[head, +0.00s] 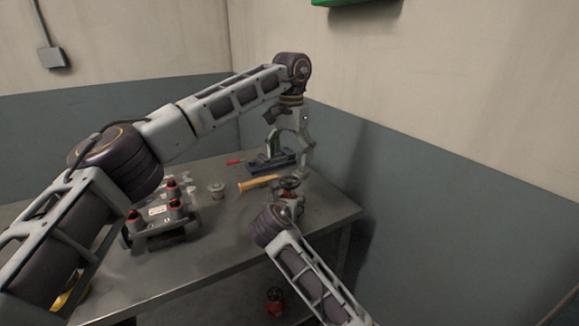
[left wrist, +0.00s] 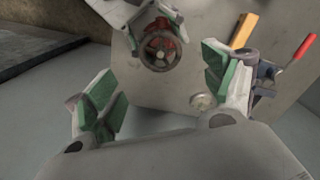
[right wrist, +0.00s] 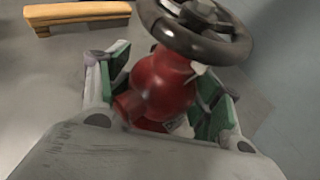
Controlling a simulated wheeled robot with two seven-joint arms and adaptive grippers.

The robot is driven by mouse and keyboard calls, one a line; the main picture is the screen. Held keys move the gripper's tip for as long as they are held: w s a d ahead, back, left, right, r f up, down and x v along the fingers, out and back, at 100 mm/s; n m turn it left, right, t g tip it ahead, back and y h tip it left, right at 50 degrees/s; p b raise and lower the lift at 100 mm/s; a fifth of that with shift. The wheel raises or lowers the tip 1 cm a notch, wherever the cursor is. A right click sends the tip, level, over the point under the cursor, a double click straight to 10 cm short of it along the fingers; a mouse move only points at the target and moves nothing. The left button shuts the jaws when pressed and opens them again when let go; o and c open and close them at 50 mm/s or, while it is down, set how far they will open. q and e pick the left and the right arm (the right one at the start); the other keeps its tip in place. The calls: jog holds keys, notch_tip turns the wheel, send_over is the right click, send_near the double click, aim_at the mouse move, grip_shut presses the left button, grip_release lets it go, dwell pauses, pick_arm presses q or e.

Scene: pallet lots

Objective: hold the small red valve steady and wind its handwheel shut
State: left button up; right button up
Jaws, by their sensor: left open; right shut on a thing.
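The small red valve (head: 288,194) stands near the right part of the table, its dark handwheel (head: 290,182) on top. My right gripper (right wrist: 160,88) is shut around the valve's red body (right wrist: 165,75), with green pads on either side. In the right wrist view the handwheel (right wrist: 195,25) lies above the pads, clear of them. My left gripper (head: 290,155) is open and empty, above and behind the valve. In the left wrist view the handwheel (left wrist: 158,48) shows beyond the open jaws (left wrist: 163,88), apart from them. My right arm partly hides the valve in the head view.
A yellow-orange handle (head: 258,183) lies left of the valve. A blue vise-like tool (head: 272,160) with a red lever (head: 236,162) sits behind. A small cup (head: 217,191) and a grey rack with red-topped parts (head: 160,228) stand left. Walls close in behind and right.

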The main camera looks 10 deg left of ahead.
pick_arm(q)
jog(key=shift+r, duration=2.1)
pick_arm(e)
jog(key=shift+f, duration=0.1)
jog(key=o, duration=2)
jog(key=shift+d, duration=0.1)
pick_arm(q)
jog(key=shift+d, duration=0.1)
pick_arm(e)
jog(key=shift+s, duration=0.15)
jog(key=shift+v, duration=5.9)
pick_arm(q)
jog(key=shift+f, duration=0.1)
